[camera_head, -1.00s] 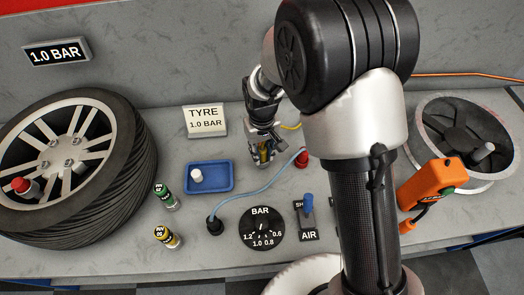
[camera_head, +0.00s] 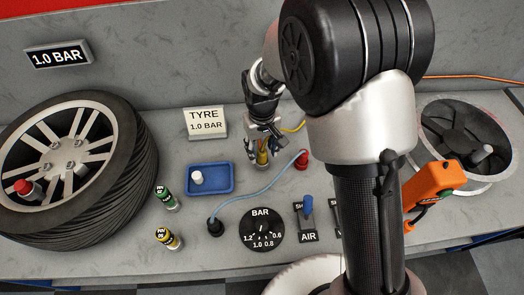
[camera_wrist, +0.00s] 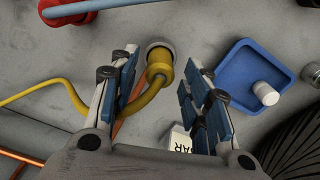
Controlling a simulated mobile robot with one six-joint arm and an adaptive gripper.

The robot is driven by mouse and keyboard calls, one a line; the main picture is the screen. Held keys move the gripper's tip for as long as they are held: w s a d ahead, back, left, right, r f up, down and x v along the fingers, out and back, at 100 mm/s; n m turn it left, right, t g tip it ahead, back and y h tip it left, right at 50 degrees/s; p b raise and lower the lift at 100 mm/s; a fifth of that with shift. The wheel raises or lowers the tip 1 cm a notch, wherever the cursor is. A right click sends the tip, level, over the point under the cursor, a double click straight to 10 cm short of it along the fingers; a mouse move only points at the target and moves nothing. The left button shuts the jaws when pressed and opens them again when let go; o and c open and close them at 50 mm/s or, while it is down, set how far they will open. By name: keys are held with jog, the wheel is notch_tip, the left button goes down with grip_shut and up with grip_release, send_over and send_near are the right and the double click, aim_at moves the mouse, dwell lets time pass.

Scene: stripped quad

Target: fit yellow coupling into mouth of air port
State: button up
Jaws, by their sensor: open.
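The yellow coupling (camera_wrist: 160,64) stands at the mouth of the grey round air port (camera_wrist: 151,45), its end within the ring; I cannot tell how deep it sits. Its yellow hose bends away to the left in the wrist view. My gripper (camera_wrist: 166,72) is open, with one blue-padded finger on each side of the coupling and gaps between. In the head view the coupling (camera_head: 263,157) shows just below my gripper (camera_head: 262,139); the port is mostly hidden there.
A blue tray (camera_head: 228,181) with a white cap lies left of my gripper. A red fitting (camera_head: 303,160) with a light-blue hose (camera_head: 265,188) stands close on the right.

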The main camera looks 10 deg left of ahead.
aim_at(262, 151)
notch_tip(262, 151, up, 9)
jog(key=p, duration=0.2)
jog(key=shift+r, duration=0.2)
jog(key=s+d+r+m+t, duration=0.1)
jog(key=s+d+r, duration=0.2)
jog(key=d+r, duration=0.35)
jog(key=s+d+r+m+t, duration=0.1)
jog(key=s+d+r+m, duration=0.1)
jog(key=s+d+r, duration=0.35)
jog(key=s+d+r+m+t, duration=0.2)
jog(key=s+d+r, duration=0.3)
jog(key=s+d, duration=0.4)
jog(key=s+m, duration=0.1)
jog(key=s, duration=0.1)
jog(key=shift+s+d+r+t, duration=0.2)
jog(key=shift+s+t, duration=0.1)
jog(key=shift+s, duration=0.05)
